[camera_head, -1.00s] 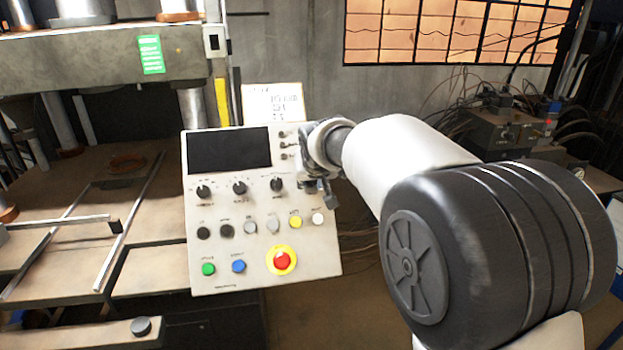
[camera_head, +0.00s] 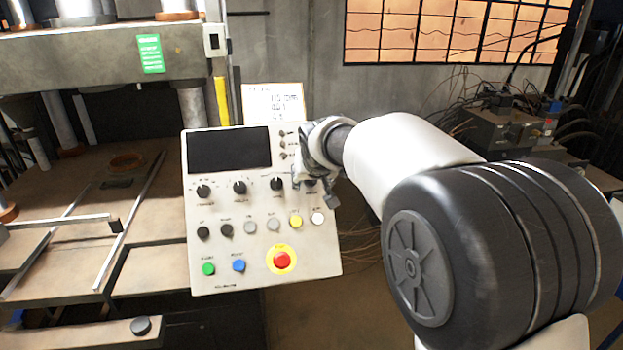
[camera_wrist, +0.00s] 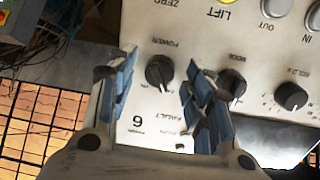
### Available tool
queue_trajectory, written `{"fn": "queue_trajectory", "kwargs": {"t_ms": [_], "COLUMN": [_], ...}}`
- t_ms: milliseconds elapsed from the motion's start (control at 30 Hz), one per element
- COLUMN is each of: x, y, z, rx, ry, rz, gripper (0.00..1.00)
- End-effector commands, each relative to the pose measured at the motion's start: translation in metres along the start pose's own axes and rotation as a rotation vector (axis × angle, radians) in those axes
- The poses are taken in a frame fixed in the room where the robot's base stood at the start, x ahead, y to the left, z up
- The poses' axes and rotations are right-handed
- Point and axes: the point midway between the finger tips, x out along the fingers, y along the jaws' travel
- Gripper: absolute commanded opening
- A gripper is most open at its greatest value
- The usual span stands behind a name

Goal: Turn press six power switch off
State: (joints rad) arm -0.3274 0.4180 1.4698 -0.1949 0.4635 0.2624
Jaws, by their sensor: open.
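The power switch (camera_wrist: 159,72) is a black rotary knob on the pale control panel (camera_head: 222,275). In the wrist view it is labelled POWER, upside down, and a pale mark on it points roughly toward the picture's bottom. My gripper (camera_wrist: 160,60) is open, its blue-padded fingers on either side of the knob, with gaps visible; contact is not seen. In the head view my gripper (camera_head: 316,190) is at the panel's right edge and largely hides the switch. How far the fingertips are from the panel is unclear.
Other knobs (camera_head: 240,188) stand left of the switch. Below are a yellow button (camera_head: 295,222), a white button (camera_head: 318,218) and a red emergency stop (camera_head: 282,261). A dark screen (camera_head: 229,150) is at upper left. A press table (camera_head: 80,220) is left of the panel.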

Motion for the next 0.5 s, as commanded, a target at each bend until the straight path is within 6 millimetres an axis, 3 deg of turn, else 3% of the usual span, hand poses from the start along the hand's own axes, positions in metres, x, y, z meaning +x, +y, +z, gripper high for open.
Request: {"fn": "queue_trajectory", "kwargs": {"t_ms": [500], "x": [-0.097], "y": [0.000], "z": [-0.001], "rx": [0.000], "ry": [0.003], "rz": [-0.001], "gripper": [0.47]}}
